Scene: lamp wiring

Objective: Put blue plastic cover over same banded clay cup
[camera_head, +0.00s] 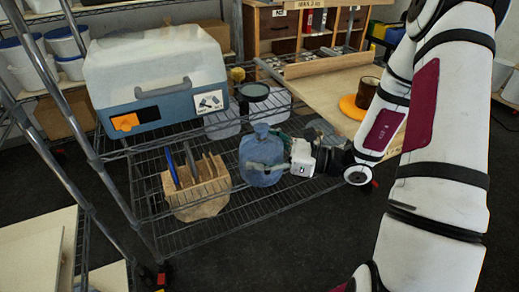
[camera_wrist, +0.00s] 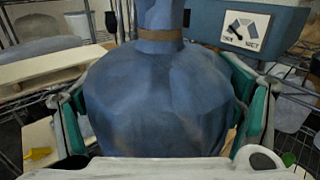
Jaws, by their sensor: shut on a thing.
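The blue plastic cover (camera_head: 262,152) is a rounded, bag-like shape with a narrow neck. In the wrist view the cover (camera_wrist: 160,95) fills the middle, with a brown band around its neck. My gripper (camera_head: 268,167) is shut on the cover's sides, with a green-padded finger on each side. The cover is upright at the wire shelf's front right part; I cannot tell whether it touches the shelf or what is inside it. A brown cup (camera_head: 367,92) stands on an orange disc (camera_head: 350,107) on the wooden board at the right; its banding is too small to tell.
Clear containers (camera_head: 222,122) stand behind the cover. The wooden board (camera_head: 325,88) has free room left of the cup.

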